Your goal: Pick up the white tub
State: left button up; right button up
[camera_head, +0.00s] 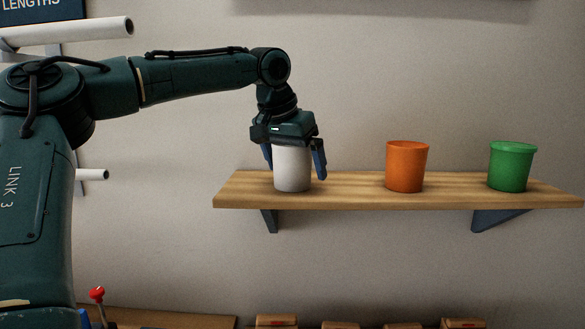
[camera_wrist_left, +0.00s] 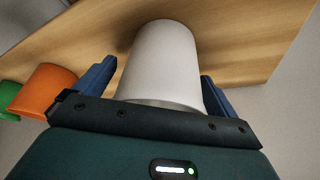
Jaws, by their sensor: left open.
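The white tub (camera_head: 292,170) stands upright on the left part of a wooden wall shelf. It also fills the middle of the left wrist view (camera_wrist_left: 163,65). My left gripper (camera_head: 296,164) comes down over it from above. Its two blue fingers are apart, one on each side of the tub. In the left wrist view the fingers (camera_wrist_left: 160,90) are open with the tub between them, and small gaps show beside it. The tub's top is hidden by the gripper body in the head view. My right gripper is not in view.
The wooden shelf (camera_head: 350,196) also holds an orange tub (camera_head: 406,167) in the middle and a green tub (camera_head: 511,168) at the right, both apart from the white one. White pipes (camera_head: 75,31) stick out at the left. Small boxes (camera_head: 277,321) show along the bottom edge.

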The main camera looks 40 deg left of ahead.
pick_arm(q)
jog(key=shift+c, duration=0.6)
jog(key=c, duration=0.9)
